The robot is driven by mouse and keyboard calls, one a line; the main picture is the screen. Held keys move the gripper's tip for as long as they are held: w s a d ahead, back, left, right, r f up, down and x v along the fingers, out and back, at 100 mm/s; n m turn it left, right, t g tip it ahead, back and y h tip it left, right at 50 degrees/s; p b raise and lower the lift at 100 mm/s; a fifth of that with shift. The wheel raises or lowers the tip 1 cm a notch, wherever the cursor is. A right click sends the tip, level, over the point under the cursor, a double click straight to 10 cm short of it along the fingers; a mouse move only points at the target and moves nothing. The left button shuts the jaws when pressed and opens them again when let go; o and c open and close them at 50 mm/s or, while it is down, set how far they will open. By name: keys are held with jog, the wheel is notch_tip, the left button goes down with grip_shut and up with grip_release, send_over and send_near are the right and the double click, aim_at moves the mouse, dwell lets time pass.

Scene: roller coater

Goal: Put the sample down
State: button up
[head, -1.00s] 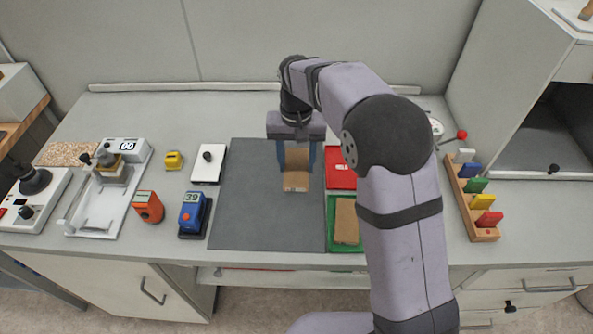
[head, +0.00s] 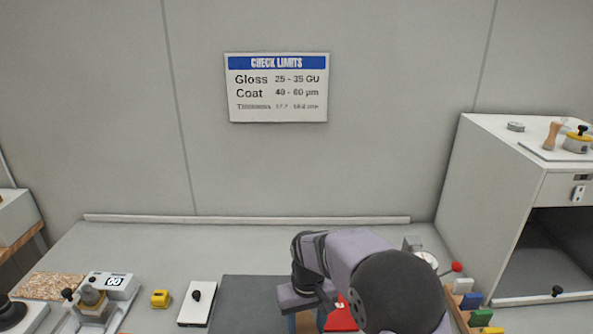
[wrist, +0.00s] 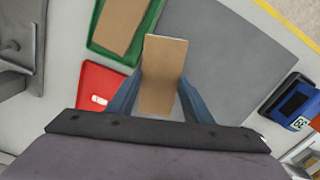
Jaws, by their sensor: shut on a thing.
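The sample, a thin brown board (wrist: 163,62), is between the two blue fingers of my gripper (wrist: 162,84) in the wrist view. The fingers are shut on its sides. In the head view my gripper (head: 308,319) is at the bottom edge, and the sample is mostly hidden or cut off there. In the wrist view the sample is over the edge of the grey mat (wrist: 225,45), beside the red tray (wrist: 92,78) and the green tray (wrist: 105,52). Its height above the bench is unclear.
Another brown board (wrist: 122,20) lies in the green tray. A blue meter (wrist: 294,104) stands beyond the mat. A white plate with a black knob (head: 197,303) and a yellow gauge (head: 160,298) stand left. A wall sign (head: 276,88) lists gloss 25-35 and coat 40-60.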

jog(key=shift+m, duration=0.8)
jog(key=d, duration=0.2)
jog(key=s+d, duration=0.1)
jog(key=d, duration=0.1)
jog(key=s+d, duration=0.1)
jog(key=d, duration=0.1)
jog(key=shift+s+d+f, duration=0.1)
jog(key=shift+f, duration=0.1)
jog(key=shift+m, duration=0.9)
jog(key=d, duration=0.2)
jog(key=d+r, duration=0.1)
jog(key=d, duration=0.3)
jog(key=shift+w+d+r, duration=0.2)
jog(key=shift+w+r, duration=0.05)
jog(key=shift+r, duration=0.1)
